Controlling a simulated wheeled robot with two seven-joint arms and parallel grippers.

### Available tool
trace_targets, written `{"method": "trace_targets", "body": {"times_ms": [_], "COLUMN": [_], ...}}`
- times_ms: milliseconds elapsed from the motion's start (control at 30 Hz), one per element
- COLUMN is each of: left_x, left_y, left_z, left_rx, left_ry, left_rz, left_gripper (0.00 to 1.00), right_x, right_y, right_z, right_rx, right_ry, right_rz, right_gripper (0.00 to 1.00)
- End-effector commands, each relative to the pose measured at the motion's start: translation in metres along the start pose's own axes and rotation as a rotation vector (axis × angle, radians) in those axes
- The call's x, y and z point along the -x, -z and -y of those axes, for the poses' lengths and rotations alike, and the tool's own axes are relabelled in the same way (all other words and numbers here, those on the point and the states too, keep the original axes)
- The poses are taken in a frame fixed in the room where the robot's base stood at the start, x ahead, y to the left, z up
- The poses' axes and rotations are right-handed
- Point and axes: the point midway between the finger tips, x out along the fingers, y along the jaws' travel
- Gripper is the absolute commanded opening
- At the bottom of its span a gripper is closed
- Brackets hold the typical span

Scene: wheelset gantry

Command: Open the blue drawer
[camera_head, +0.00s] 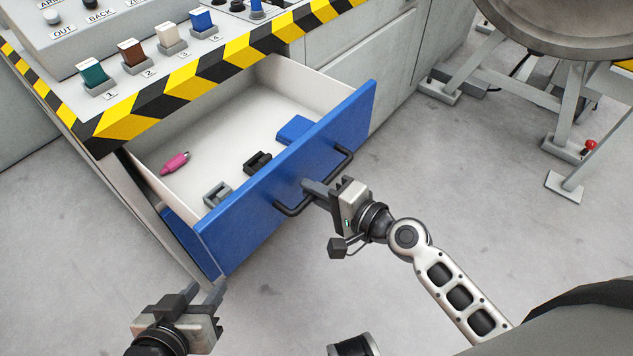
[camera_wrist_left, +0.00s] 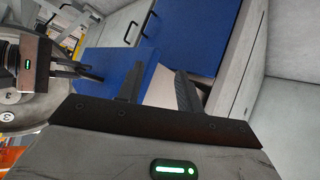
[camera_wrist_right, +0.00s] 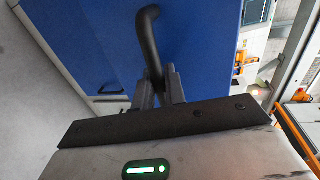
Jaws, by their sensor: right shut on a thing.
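The blue drawer (camera_head: 290,180) stands pulled well out of the console, and its white inside shows. Its black bar handle (camera_head: 345,160) is on the blue front. My right gripper (camera_head: 312,188) is shut on the handle near its middle. The right wrist view shows the handle (camera_wrist_right: 149,35) running down between the fingers (camera_wrist_right: 162,85). My left gripper (camera_head: 207,293) is open and empty, below the drawer's left front corner and apart from it. The left wrist view shows its fingers (camera_wrist_left: 160,88) spread apart, with the blue drawer front (camera_wrist_left: 105,62) beyond them.
Inside the drawer lie a pink object (camera_head: 174,163), a grey clip-like piece (camera_head: 217,194), a black piece (camera_head: 257,162) and a blue block (camera_head: 294,130). The console top (camera_head: 160,95) with striped edging overhangs the drawer. A metal stand (camera_head: 570,110) is at the right. The floor between is clear.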

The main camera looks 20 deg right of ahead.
Motion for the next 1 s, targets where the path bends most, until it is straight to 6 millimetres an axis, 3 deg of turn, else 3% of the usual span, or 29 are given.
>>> {"method": "trace_targets", "body": {"times_ms": [433,467,500,1000], "left_x": [-0.0019,-0.0019,-0.0019,-0.0009], "left_y": [0.0037,0.0037,0.0037,-0.0001], "left_z": [0.0017,0.002,0.0022,0.003], "left_rx": [-0.003,-0.003,-0.003,0.0], "left_ry": [0.002,0.003,0.003,0.006], "left_rz": [-0.006,-0.006,-0.006,0.0], "left_gripper": [0.36,0.36,0.36,0.36], "right_x": [0.0023,0.0023,0.0023,0.0055], "right_y": [-0.0027,-0.0027,-0.0026,-0.0015], "right_z": [-0.0008,-0.0008,-0.0008,-0.0009], "right_rx": [0.001,0.001,0.001,0.002], "right_ry": [-0.002,-0.002,-0.002,-0.001], "right_rz": [0.01,0.01,0.009,0.006], "right_gripper": [0.0,0.18,0.29,0.3]}}
